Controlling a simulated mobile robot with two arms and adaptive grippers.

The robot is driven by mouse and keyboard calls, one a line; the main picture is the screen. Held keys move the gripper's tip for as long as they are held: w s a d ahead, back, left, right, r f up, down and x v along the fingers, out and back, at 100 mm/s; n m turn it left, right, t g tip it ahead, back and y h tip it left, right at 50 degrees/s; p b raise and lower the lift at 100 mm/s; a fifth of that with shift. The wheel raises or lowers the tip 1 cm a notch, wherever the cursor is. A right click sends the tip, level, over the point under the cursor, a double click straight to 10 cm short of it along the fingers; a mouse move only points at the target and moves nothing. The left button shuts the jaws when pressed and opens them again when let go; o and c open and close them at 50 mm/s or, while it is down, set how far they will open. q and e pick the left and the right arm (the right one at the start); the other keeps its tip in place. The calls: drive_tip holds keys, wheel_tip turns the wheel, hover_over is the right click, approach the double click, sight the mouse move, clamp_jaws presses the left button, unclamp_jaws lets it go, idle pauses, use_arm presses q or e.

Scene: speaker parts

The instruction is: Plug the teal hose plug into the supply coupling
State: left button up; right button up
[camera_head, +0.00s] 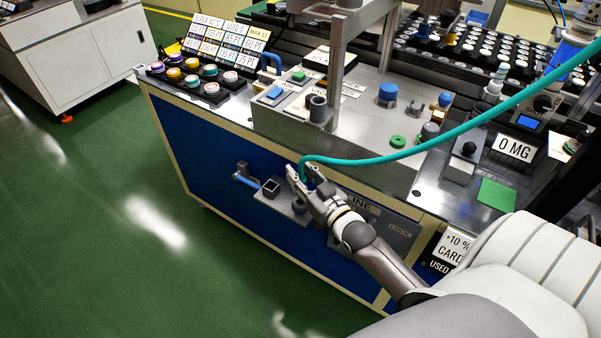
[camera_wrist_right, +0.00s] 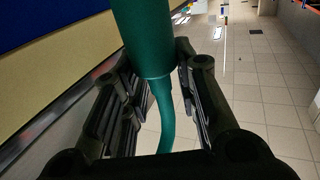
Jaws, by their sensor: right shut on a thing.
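The teal hose (camera_head: 420,148) comes in from the upper right of the head view and runs across the bench to my right gripper (camera_head: 308,182). In the right wrist view, the thick teal plug (camera_wrist_right: 146,38) with the thinner hose below it sits between the two fingers of my right gripper (camera_wrist_right: 160,90). That gripper is shut on the plug, in front of the blue bench front. A grey plate with a dark square socket (camera_head: 270,186) and a dark round fitting (camera_head: 299,206) is on the bench front beside the gripper. I cannot tell which is the supply coupling. My left gripper is not in view.
A blue handle-like pipe (camera_head: 245,175) sticks out left of the plate. The bench top (camera_head: 370,125) carries a metal frame post, a blue button, a green ring and several coloured jars. Green floor (camera_head: 110,215) is free at the left.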

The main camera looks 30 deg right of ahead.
drive_tip(key=shift+f+b, duration=1.4)
drive_tip(key=shift+f, duration=0.65)
drive_tip(key=o, duration=1.1)
drive_tip(key=shift+s, duration=0.1)
drive_tip(key=s, duration=1.2)
drive_tip(key=shift+w, duration=0.1)
